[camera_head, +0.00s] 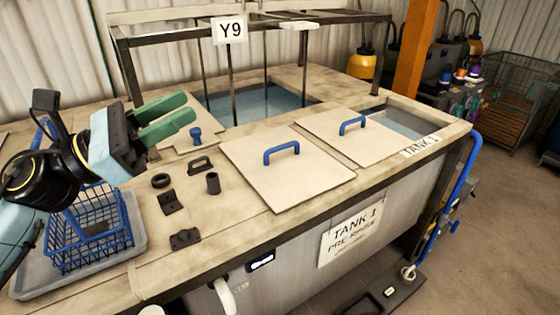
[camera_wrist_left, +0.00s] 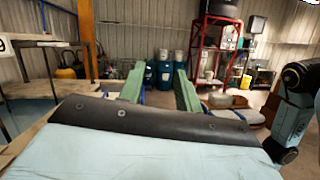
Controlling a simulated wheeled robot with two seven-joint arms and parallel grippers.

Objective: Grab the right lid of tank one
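The right lid of tank one (camera_head: 330,133) is a flat beige panel with a blue bar handle (camera_head: 352,124). It lies on the tank top beside an open strip of water (camera_head: 400,122), near the TANK 1 label. A similar left lid (camera_head: 300,183) with its own blue handle (camera_head: 281,147) lies to its left. My left gripper (camera_head: 190,107) has two green fingers spread apart with nothing between them. It is above the bench at the left, well away from the right lid. The spread fingers also show in the left wrist view (camera_wrist_left: 160,88). My right gripper is not seen.
A blue wire basket (camera_head: 90,232) stands in a grey tray below my left arm. Small black parts (camera_head: 184,238) lie between it and the left lid. A dark frame with a Y9 sign (camera_head: 230,30) stands over the back tank. An orange post (camera_head: 414,50) rises behind.

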